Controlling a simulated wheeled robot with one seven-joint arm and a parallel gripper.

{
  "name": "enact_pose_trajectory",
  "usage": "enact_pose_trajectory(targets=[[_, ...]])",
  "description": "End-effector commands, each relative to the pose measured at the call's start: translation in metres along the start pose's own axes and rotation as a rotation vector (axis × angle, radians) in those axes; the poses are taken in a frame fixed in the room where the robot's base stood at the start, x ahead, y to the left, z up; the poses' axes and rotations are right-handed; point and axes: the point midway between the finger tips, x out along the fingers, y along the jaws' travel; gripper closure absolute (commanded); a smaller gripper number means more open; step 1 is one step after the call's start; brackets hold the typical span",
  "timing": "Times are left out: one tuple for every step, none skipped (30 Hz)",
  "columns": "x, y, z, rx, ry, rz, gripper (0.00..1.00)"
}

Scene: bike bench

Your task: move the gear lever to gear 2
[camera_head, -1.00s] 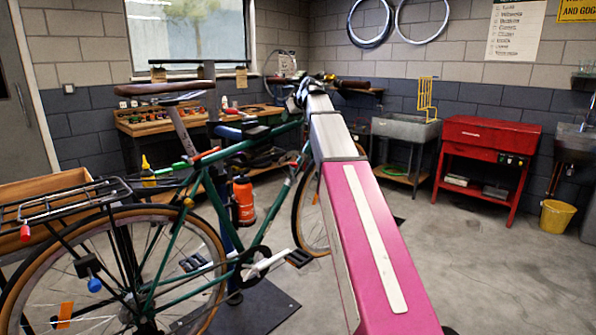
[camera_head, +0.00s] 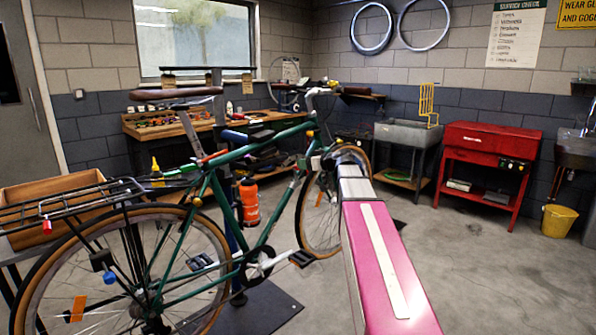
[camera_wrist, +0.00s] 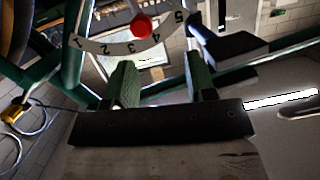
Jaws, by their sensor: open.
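The gear lever shows its round red knob (camera_wrist: 141,26) in the wrist view, at the top left of centre. In the head view my arm reaches to the front of the green bike (camera_head: 205,186); the lever cannot be made out there.
Green frame tubes (camera_wrist: 72,55) and a dark block (camera_wrist: 228,45) lie close around the fingers in the wrist view. A wooden workbench (camera_head: 160,128), grey sink (camera_head: 405,133) and red cabinet (camera_head: 487,140) stand along the walls.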

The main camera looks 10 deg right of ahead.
Motion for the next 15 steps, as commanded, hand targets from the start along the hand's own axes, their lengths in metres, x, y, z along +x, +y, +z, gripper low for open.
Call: enact_pose_trajectory(targets=[[-0.011,0.001,0.015,0.001,0.048,0.007,0.49],[-0.015,0.002,0.02,-0.002,0.078,0.011,0.49],[-0.02,0.005,0.026,-0.005,0.116,0.02,0.49],[-0.024,0.007,0.031,-0.007,0.14,0.027,0.49],[-0.028,0.009,0.035,-0.009,0.161,0.035,0.49],[-0.032,0.011,0.038,-0.012,0.188,0.046,0.49],[-0.034,0.012,0.041,-0.013,0.203,0.052,0.49],[-0.036,0.013,0.043,-0.015,0.216,0.058,0.49],[-0.039,0.015,0.046,-0.016,0.231,0.064,0.49],[-0.04,0.016,0.047,-0.017,0.238,0.069,0.49],[-0.041,0.017,0.047,-0.017,0.245,0.072,0.49],[-0.04,0.017,0.047,-0.019,0.25,0.075,0.49],[-0.039,0.018,0.047,-0.02,0.252,0.076,0.49],[-0.037,0.019,0.047,-0.02,0.253,0.076,0.49],[-0.034,0.019,0.045,-0.02,0.253,0.076,0.49]])
